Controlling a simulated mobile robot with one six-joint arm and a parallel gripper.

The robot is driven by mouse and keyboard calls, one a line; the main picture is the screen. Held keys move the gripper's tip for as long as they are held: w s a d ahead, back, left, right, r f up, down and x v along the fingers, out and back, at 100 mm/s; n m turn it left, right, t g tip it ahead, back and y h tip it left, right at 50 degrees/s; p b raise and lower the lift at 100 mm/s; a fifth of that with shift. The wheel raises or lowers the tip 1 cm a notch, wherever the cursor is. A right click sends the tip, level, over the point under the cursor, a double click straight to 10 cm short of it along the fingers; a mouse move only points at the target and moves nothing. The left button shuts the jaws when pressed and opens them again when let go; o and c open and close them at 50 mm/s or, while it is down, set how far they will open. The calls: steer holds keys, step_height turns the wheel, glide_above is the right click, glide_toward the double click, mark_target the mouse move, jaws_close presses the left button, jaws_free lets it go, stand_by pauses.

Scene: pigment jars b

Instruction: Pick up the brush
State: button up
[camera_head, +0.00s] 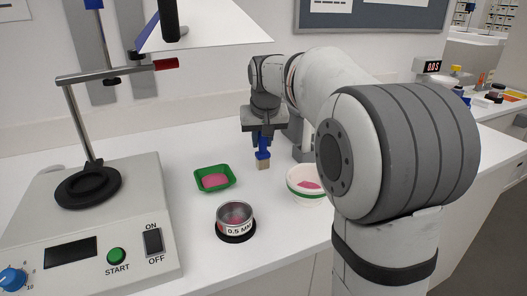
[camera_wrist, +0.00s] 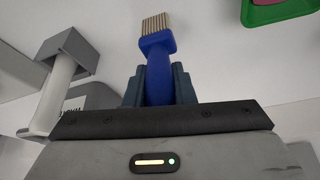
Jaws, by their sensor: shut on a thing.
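The brush has a blue handle and pale tan bristles. In the wrist view the brush (camera_wrist: 159,62) sits between the two dark fingers of my gripper (camera_wrist: 159,86), which is shut on its handle. The bristles point away from the gripper. In the head view my gripper (camera_head: 264,135) is above the white bench, and the brush (camera_head: 263,156) hangs below it with the bristles down. I cannot tell whether the bristle tips touch the bench. The upper handle is hidden by the gripper.
A green tray (camera_head: 214,189) with pink powder lies left of the brush. A white bowl (camera_head: 305,196) with a green band stands to the right. A sieve marked 0.5 MM (camera_head: 236,229) is in front. A machine (camera_head: 90,245) with a post fills the left. Bench between them is bare.

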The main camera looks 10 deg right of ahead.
jaws_close()
steer(key=shift+r+p, duration=0.4)
steer(key=shift+p, duration=0.05)
